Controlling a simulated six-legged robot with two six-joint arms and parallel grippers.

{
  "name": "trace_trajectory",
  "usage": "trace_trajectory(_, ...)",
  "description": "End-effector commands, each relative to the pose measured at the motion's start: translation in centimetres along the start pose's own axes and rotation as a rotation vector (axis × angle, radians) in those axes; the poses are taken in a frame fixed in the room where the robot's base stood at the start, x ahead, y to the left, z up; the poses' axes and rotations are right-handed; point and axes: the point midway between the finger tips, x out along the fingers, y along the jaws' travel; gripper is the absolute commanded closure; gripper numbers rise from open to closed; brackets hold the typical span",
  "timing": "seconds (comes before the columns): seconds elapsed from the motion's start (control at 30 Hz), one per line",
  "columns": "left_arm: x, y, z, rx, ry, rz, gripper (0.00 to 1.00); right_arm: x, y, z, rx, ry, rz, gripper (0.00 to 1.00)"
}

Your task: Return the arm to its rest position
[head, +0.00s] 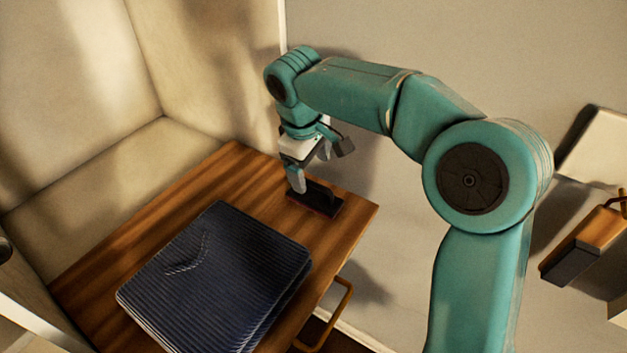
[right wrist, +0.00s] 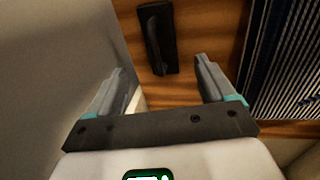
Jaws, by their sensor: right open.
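My right arm is teal and comes in from the right in the head view, bent over the wooden table. My right gripper (head: 310,172) points down above the table's far right corner. In the right wrist view its two fingers (right wrist: 160,85) are spread wide with nothing between them. A small dark object with a raised handle (head: 318,197) lies on the wood just below and beside the gripper. It also shows in the right wrist view (right wrist: 158,38), beyond the fingertips. My left gripper is in neither view.
A folded dark blue ribbed cloth (head: 215,275) lies on the wooden table (head: 190,205). A brass handle (head: 328,322) sticks out at the table's front right. Walls stand close behind and left. An orange and grey object (head: 585,245) is at the far right.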

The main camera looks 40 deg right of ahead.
Motion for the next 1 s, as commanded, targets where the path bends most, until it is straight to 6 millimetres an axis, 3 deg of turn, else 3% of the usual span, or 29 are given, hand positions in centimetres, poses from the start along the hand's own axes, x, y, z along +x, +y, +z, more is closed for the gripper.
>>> trace_trajectory(0.1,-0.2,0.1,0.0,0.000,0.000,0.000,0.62,-1.7,0.0,-0.1,-0.001,0.002,0.001,0.17)
trace_trajectory(0.23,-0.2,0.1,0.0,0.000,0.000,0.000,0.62,-2.5,0.0,0.0,-0.001,0.000,0.001,0.17)
trace_trajectory(1.0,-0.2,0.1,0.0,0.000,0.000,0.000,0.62,-2.5,-0.1,0.1,-0.001,-0.001,0.000,0.17)
